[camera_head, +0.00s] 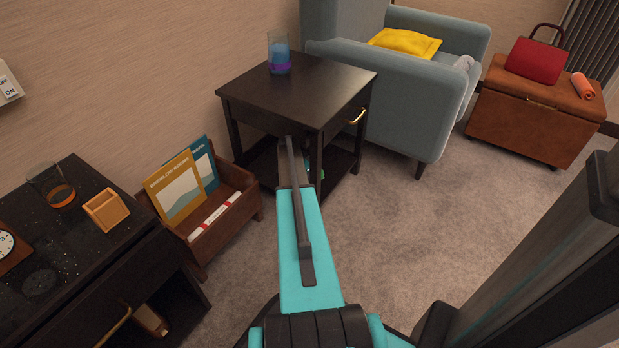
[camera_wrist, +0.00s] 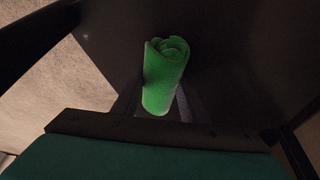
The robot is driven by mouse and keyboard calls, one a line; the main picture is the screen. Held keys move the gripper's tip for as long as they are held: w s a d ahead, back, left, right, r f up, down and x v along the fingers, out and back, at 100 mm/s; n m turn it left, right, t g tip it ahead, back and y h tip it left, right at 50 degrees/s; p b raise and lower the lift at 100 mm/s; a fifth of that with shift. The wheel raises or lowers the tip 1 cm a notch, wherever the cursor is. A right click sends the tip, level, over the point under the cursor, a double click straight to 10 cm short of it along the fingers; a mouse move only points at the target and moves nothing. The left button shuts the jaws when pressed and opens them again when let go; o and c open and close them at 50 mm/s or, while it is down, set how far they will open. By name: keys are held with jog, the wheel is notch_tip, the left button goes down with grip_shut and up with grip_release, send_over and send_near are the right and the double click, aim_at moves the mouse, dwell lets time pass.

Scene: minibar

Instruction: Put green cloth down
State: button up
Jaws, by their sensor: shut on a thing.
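A rolled green cloth (camera_wrist: 164,78) is in the middle of the wrist view, its spiral end facing up in the picture. My gripper (camera_wrist: 158,108) is shut on it; the fingers are mostly hidden behind the roll and in shadow. Dark surfaces of the side table (camera_wrist: 240,50) surround the cloth in the wrist view. In the head view my arm reaches in under the top of the dark side table (camera_head: 297,90), where the gripper and nearly all of the cloth are hidden. I cannot tell whether the cloth touches the shelf.
A glass with blue liquid (camera_head: 279,54) stands on the side table. A grey armchair (camera_head: 430,90) is close on its right, and a wooden magazine box (camera_head: 225,215) is on its left. A dark cabinet (camera_head: 75,270) is at the lower left. Carpet (camera_head: 450,220) is clear at right.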

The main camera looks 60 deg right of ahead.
jog(key=shift+f, duration=0.1)
jog(key=o, duration=1)
jog(key=shift+p+v, duration=0.55)
jog(key=shift+v, duration=0.25)
jog(key=w+a+p, duration=0.1)
jog(key=a, duration=0.2)
jog(key=w+a+p, duration=0.1)
jog(key=w+a, duration=0.1)
jog(key=a, duration=0.2)
jog(key=w+a, duration=0.1)
jog(key=a, duration=0.3)
jog(key=shift+w+p, duration=0.35)
jog(key=shift+p, duration=0.05)
jog(key=shift+s, duration=0.1)
